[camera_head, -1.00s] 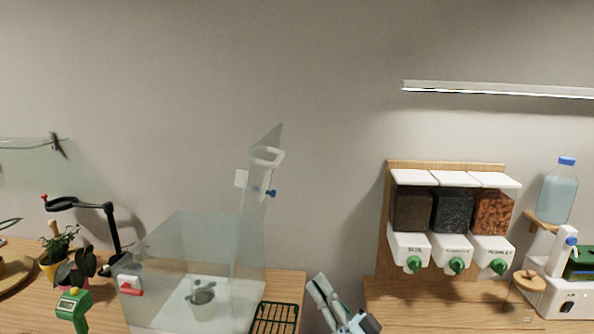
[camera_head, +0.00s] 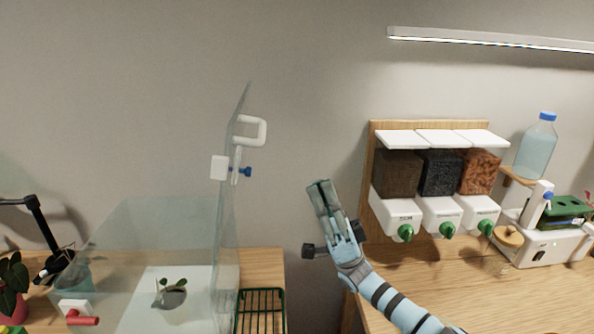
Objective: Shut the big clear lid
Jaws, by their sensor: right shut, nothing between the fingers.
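The big clear lid (camera_head: 232,165) stands raised, nearly upright, at the right side of the clear box (camera_head: 150,235). It carries a white handle (camera_head: 262,131) near its top and a white fitting with a blue knob (camera_head: 245,171) lower down. A small potted seedling (camera_head: 172,293) shows inside the box. My right gripper (camera_head: 318,186) is shut and empty, to the right of the lid and lower than the handle, apart from both. It points up in front of the wall. My left gripper is out of view.
A green wire rack (camera_head: 260,312) lies right of the box. A wooden dispenser stand (camera_head: 368,190) with several filled hoppers is right of my gripper. A white machine (camera_head: 545,243) and a bottle (camera_head: 536,147) are farther right. A red latch (camera_head: 82,320) is on the box front.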

